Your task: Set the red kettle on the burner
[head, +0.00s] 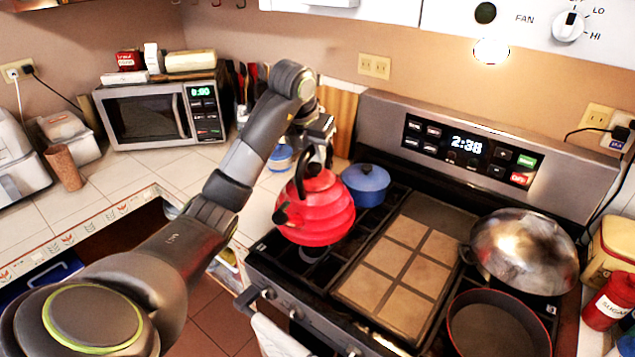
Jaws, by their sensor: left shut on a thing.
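The red kettle (318,209) is round and ribbed, with a black handle and a dark spout at its left. My left gripper (316,148) is shut on the kettle's handle from above. The kettle hangs roughly upright over the front left corner of the stove, above the front left burner (317,254), which shows only partly beneath it. I cannot tell for sure whether the kettle's base touches the grate. My right gripper is not in view.
A blue pot (367,185) stands just behind the kettle on the back left of the stove. A tiled griddle (398,262) fills the middle. A metal domed pan (523,250) and a dark red-rimmed pan (498,325) occupy the right side. A microwave (150,115) stands on the left counter.

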